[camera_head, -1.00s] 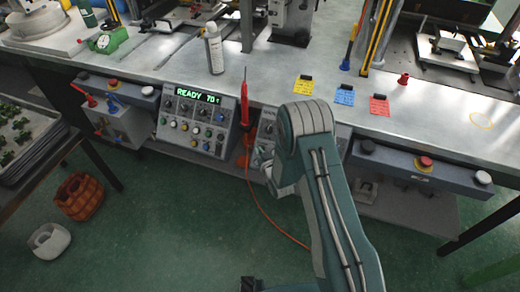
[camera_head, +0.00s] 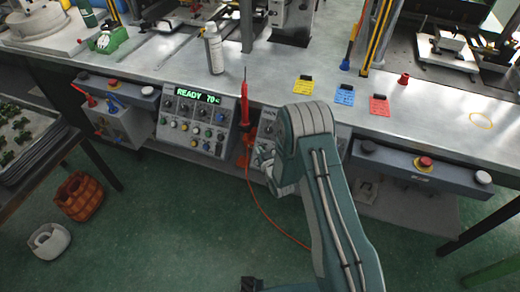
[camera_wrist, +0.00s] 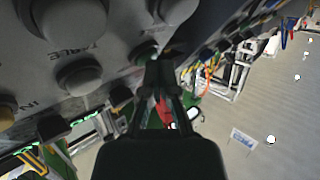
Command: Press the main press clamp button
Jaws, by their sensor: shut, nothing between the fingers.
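My gripper (camera_wrist: 160,72) is shut and empty in the wrist view. Its fingertips are at a small green button (camera_wrist: 145,50) on a grey control panel (camera_wrist: 112,52); I cannot tell whether they touch it. Large grey round buttons (camera_wrist: 80,76) sit left of the fingertips, near lettering that reads "TABLE". The clamp label is not readable, so I cannot tell which button is the main press clamp button. In the head view my arm hides the gripper and much of the centre panel (camera_head: 268,128).
A second panel (camera_head: 192,130) with a green "READY" display stands left of the centre panel. A red soldering-iron-like tool (camera_head: 245,105) with an orange cable hangs between them. A red stop button (camera_head: 425,162) is on the right. A spray can (camera_head: 214,52) stands on the bench.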

